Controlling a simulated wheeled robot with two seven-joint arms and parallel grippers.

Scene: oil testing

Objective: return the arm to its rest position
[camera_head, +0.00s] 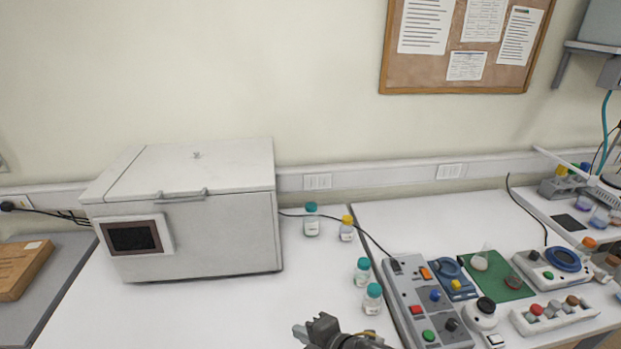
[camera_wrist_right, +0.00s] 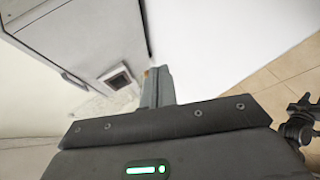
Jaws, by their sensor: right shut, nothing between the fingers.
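My right gripper (camera_head: 300,331) shows at the bottom edge of the head view, low over the front of the white table (camera_head: 230,315). Its fingers are shut and empty, and they point left. The gripper (camera_wrist_right: 157,75) also shows in the right wrist view, with its fingers together and nothing between them. Most of the right arm is cut off by the frame. My left gripper does not show in the head view.
A white lidded machine (camera_head: 235,235) stands left of the gripper. Bottles with teal caps (camera_head: 372,299) (camera_head: 362,272) stand behind and right of it. A grey control box (camera_head: 409,290) with buttons lies farther right. The table's front middle is clear.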

